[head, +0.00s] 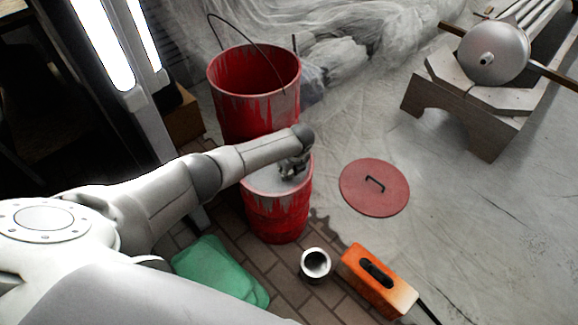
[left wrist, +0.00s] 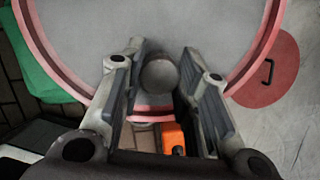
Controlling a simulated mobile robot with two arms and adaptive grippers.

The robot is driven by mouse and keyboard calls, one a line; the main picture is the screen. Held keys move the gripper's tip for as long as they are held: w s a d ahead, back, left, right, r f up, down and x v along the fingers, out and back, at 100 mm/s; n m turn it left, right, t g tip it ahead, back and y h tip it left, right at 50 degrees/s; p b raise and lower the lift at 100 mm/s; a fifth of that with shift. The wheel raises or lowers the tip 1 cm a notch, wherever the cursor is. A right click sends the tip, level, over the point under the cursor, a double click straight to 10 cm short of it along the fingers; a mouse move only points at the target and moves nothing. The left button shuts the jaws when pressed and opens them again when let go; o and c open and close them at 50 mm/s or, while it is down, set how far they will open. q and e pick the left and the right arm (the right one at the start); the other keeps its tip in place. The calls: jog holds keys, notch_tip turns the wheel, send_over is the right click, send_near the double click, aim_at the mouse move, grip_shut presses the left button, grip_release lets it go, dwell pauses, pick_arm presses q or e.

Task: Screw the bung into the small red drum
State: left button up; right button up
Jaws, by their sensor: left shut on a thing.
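The small red drum (head: 277,217) stands upright on brick-patterned floor, with a grey top and red rim. Its grey top (left wrist: 80,30) fills much of the left wrist view. My left gripper (head: 292,172) is over the drum's top, near its right side in the head view. In the left wrist view, my left gripper (left wrist: 160,88) is shut on the bung (left wrist: 160,74), a round grey piece between the two fingers. Whether the bung sits in the drum's opening or above it is hidden. My right gripper is not in view.
A larger red bucket (head: 253,90) with a wire handle stands behind the drum. A red lid (head: 374,188), a grey metal cup (head: 315,264) and an orange box (head: 376,281) lie to the right. A green item (head: 220,272) lies left. Sheeted floor at right is mostly clear.

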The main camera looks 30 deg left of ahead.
pick_arm(q)
jog(key=m, duration=0.2)
jog(key=shift+s+d+f+m, duration=0.1)
jog(key=shift+s+d+m, duration=0.1)
jog(key=shift+m, duration=0.1)
jog(key=shift+m+t+h, duration=0.3)
jog(key=shift+m+h, duration=0.1)
jog(key=shift+m, duration=0.2)
jog(key=shift+f+m+h, duration=0.1)
jog(key=shift+m+h, duration=0.2)
jog(key=shift+m, duration=1.3)
jog(key=m+h+b, duration=0.1)
jog(key=m, duration=0.2)
jog(key=shift+t, duration=0.3)
jog(key=shift+d, duration=0.1)
jog(key=o, duration=1.2)
jog(key=shift+w, duration=0.1)
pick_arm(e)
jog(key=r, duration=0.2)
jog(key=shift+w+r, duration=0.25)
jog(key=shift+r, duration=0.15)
pick_arm(q)
jog(key=shift+a+r, duration=0.2)
jog(key=shift+c, duration=0.7)
